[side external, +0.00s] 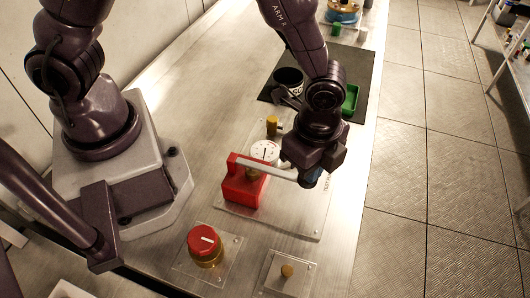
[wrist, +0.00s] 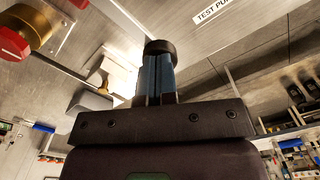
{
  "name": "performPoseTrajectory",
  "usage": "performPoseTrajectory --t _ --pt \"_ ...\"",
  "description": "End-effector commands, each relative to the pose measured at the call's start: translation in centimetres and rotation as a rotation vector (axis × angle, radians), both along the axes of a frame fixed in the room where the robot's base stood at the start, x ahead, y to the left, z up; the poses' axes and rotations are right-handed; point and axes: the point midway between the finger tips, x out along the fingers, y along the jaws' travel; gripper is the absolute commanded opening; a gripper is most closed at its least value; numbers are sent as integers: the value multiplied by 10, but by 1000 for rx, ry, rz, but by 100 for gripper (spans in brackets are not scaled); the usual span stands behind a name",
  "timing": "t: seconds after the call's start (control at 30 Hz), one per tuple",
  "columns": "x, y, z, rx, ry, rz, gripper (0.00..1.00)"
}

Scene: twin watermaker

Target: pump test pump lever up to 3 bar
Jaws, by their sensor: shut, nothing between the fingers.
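The test pump is a red block (side external: 242,187) on a clear plate, with a pale lever (side external: 268,169) running from its top to the right. The lever lies close to level, and its far end is hidden at my gripper. A white round gauge (side external: 264,151) stands just behind the pump; its reading is too small to tell. My gripper (side external: 308,183) is at the lever's right end, pointing down; whether it touches the lever I cannot tell. In the wrist view its blue fingers (wrist: 158,75) are together, with a dark round end at their tips.
A red-topped brass knob (side external: 205,241) and a small brass knob (side external: 287,270) stand in front. A brass fitting (side external: 272,124) is behind the gauge. A black cup (side external: 289,80) and green tray (side external: 350,99) sit on a dark mat (side external: 358,68).

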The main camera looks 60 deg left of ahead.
Motion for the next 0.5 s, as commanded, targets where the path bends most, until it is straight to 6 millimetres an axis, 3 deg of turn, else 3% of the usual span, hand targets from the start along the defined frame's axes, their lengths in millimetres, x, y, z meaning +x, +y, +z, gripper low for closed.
performPoseTrajectory --t 0.5 --pt "-1 1 -27 2 3 1 0"
